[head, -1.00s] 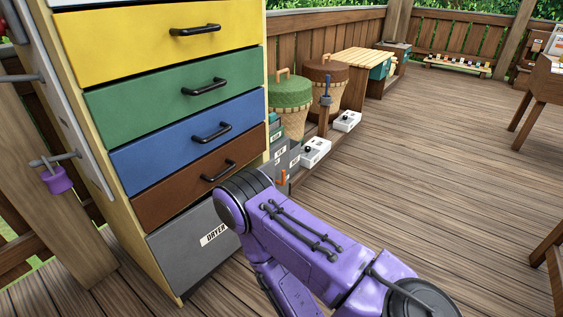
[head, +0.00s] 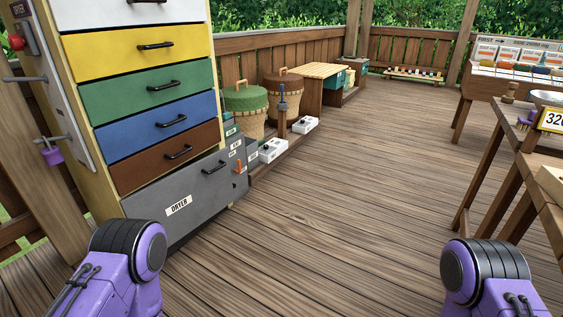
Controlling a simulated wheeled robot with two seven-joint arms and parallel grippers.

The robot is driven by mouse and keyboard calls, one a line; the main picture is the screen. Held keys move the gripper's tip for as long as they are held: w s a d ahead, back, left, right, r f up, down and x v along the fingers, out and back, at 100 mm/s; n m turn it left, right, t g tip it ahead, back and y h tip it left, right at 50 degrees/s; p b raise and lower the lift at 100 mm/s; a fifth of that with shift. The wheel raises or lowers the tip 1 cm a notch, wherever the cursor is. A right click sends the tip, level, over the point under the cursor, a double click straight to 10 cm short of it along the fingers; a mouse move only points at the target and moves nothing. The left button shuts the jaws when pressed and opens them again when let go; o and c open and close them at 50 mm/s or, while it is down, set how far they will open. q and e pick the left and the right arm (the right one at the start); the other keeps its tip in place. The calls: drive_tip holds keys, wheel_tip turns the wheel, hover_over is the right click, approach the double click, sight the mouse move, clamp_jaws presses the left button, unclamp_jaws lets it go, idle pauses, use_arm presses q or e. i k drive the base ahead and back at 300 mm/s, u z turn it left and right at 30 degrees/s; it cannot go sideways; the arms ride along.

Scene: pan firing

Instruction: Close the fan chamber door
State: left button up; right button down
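All of these fronts look flush. On the cabinet's left side is a pale grey panel (head: 52,103) with a red knob (head: 17,42) and metal rods; a purple piece (head: 52,156) hangs on the lower rod. I see no label naming a fan chamber door, and cannot tell which part it is. Only purple links of my two arms show at the bottom; neither gripper is in view.
Small grey labelled boxes (head: 235,150), white control boxes (head: 305,125) and two lidded baskets (head: 245,108) line the wall right of the cabinet. A wooden table (head: 550,135) stands at the right. The plank floor (head: 330,190) between is clear.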

sight(181, 202)
drive_tip(key=z, duration=0.15)
drive_tip(key=i, duration=1.65)
drive_tip(key=u, duration=1.35)
drive_tip(key=i, duration=0.65)
drive_tip(key=u, duration=0.75)
